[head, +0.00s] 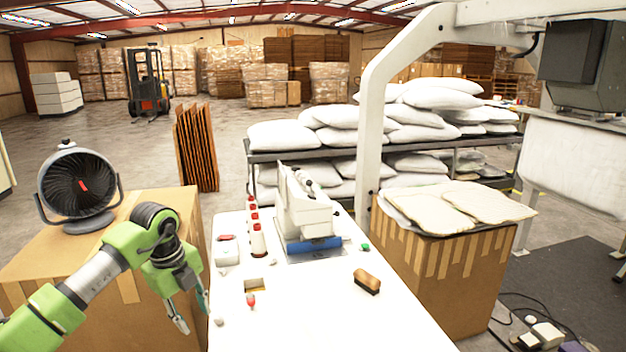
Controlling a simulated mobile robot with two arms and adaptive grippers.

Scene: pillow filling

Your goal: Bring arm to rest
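My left arm is green and comes in from the lower left. Its gripper (190,314) hangs fingers down beside the left edge of the white table (320,318), in front of a cardboard box. My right arm and gripper are not in view.
A sewing machine (305,205), bottles (257,240) and a brush (367,281) stand on the table. A black fan (78,185) stands on the left box (40,262). Fabric covers (450,205) lie on the right box (440,262). White pillows (435,95) fill a rack.

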